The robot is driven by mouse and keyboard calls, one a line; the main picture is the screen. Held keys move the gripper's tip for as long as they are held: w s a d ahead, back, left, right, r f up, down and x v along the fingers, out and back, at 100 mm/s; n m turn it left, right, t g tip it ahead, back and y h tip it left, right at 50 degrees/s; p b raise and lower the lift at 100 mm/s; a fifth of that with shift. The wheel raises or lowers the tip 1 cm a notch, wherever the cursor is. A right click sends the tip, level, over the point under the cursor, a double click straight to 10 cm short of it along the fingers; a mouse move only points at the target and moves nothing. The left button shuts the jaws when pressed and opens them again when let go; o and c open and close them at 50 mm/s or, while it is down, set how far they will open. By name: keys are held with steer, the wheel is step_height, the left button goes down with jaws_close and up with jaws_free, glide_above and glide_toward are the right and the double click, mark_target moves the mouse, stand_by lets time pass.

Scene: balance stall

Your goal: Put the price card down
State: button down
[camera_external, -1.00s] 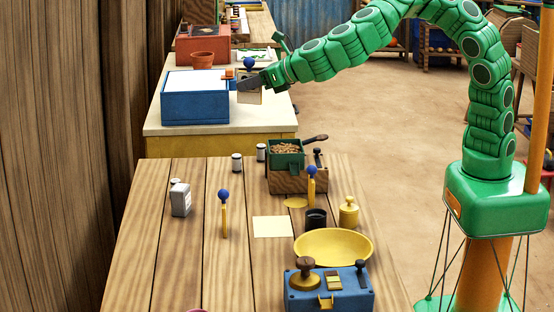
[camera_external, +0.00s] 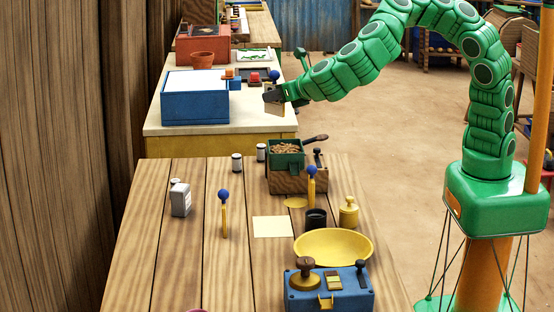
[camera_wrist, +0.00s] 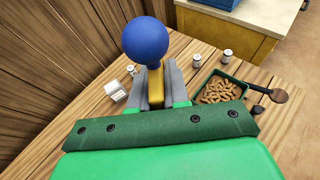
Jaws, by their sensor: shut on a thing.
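My gripper (camera_external: 274,94) is shut on the price card (camera_external: 273,108), a tan plate with a blue ball on top. The card is upright in the air, before the right part of the cream counter (camera_external: 222,130) in the outside view. In the wrist view the fingers of my gripper (camera_wrist: 155,88) close on its ochre stem, and the blue ball (camera_wrist: 145,41) rises above them. The lower part of the card is hidden there. A bare cream square (camera_external: 272,227) lies flat on the plank table (camera_external: 170,262).
The table's left part is mostly clear.

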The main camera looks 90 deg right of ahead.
step_height(320, 180, down, 13)
steer(key=shift+w+a+f, duration=0.1)
steer(key=shift+w+f, duration=1.6)
steer(key=shift+w, duration=0.6)
steer(key=shift+w+a+f, duration=0.1)
steer(key=shift+w+f, duration=1.6)
steer(key=shift+w, duration=0.65)
steer(key=shift+w+a+f, duration=0.1)
steer(key=shift+w+f, duration=1.6)
steer(key=shift+w, duration=0.6)
steer(key=shift+f, duration=1.6)
steer(key=c, duration=1.1)
jaws_free()
steer(key=shift+f, duration=0.1)
